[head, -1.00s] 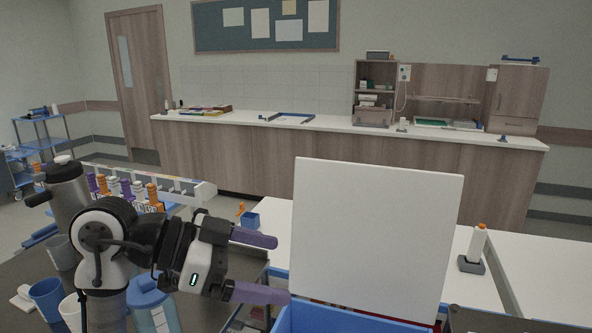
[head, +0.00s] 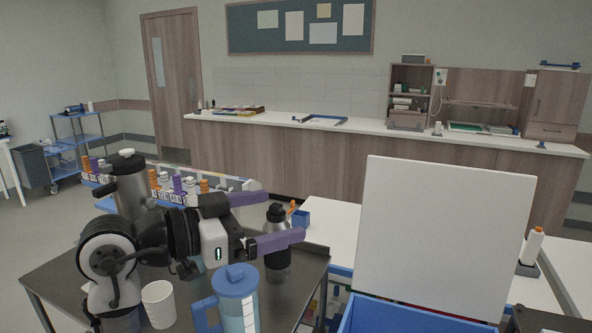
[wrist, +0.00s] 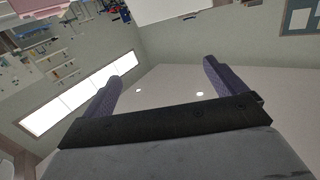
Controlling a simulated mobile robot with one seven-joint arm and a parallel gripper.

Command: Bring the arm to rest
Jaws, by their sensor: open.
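My gripper (head: 275,220) is open and empty in the head view, its two purple fingers pointing right above the dark table (head: 60,283). The arm is folded at the lower left. In the wrist view my gripper (wrist: 160,83) shows both fingers spread, with nothing between them but the ceiling and walls behind. A dark bottle (head: 279,258) stands behind the lower finger and is partly hidden by it. A blue-lidded jug (head: 236,290) stands in front of and below the gripper.
A white cup (head: 159,303) and a steel flask (head: 130,185) stand close to the arm. A white upright panel (head: 440,240) rises behind a blue bin (head: 400,318) at the right. A long counter (head: 330,155) runs along the back wall.

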